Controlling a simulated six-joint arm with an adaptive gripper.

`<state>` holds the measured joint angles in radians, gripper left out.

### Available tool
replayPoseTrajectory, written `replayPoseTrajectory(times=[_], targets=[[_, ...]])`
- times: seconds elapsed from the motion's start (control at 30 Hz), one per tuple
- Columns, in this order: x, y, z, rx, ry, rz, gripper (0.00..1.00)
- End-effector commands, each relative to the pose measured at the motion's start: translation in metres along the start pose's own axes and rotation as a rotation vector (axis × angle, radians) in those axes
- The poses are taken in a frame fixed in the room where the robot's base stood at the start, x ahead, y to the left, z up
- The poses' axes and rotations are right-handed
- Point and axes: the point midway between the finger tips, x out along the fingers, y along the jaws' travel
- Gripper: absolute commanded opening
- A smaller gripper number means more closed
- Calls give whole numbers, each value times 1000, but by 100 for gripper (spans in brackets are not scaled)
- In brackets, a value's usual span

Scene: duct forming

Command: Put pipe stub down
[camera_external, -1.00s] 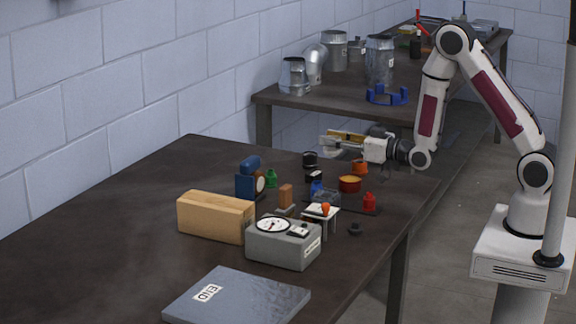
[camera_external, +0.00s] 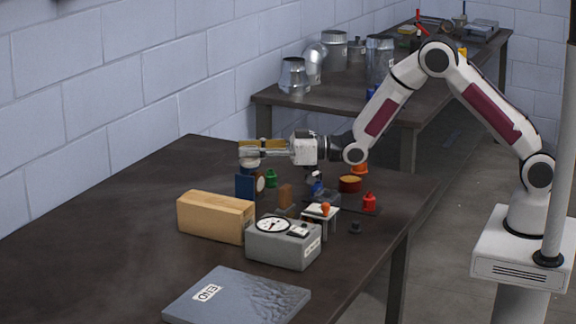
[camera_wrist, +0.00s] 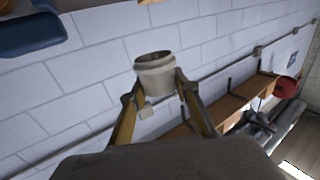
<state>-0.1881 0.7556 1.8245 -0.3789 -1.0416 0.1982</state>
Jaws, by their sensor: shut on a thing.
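The pipe stub (camera_wrist: 156,76) is a short, pale grey, open-topped cylinder. In the wrist view it sits between the two yellow fingers of my gripper (camera_wrist: 160,92), which are shut on it, and its rim faces partly toward the camera. In the external view my gripper (camera_external: 250,150) reaches left over the near table (camera_external: 110,215), above the blue-fronted item (camera_external: 246,187). The stub is a small pale shape at the fingertips there, and its lower edge is hard to tell from what is behind it.
Around the gripper's table area stand a green item (camera_external: 271,178), a tan block (camera_external: 215,217), a grey gauge box (camera_external: 284,245) and a red item (camera_external: 369,202). A grey slab (camera_external: 240,298) lies in front. The table's left side is clear. Metal duct pieces (camera_external: 295,78) stand on the far table.

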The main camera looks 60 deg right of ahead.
Motion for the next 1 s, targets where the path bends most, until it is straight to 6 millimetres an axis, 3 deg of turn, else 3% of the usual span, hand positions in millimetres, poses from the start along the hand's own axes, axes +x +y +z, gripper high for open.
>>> replayPoseTrajectory(times=[0.5, 0.73, 1.0], targets=[[74, -48, -21, -1, 2, -160, 8], [90, -55, -26, -1, 2, -187, 8], [93, -57, -26, 0, 0, -193, 8]])
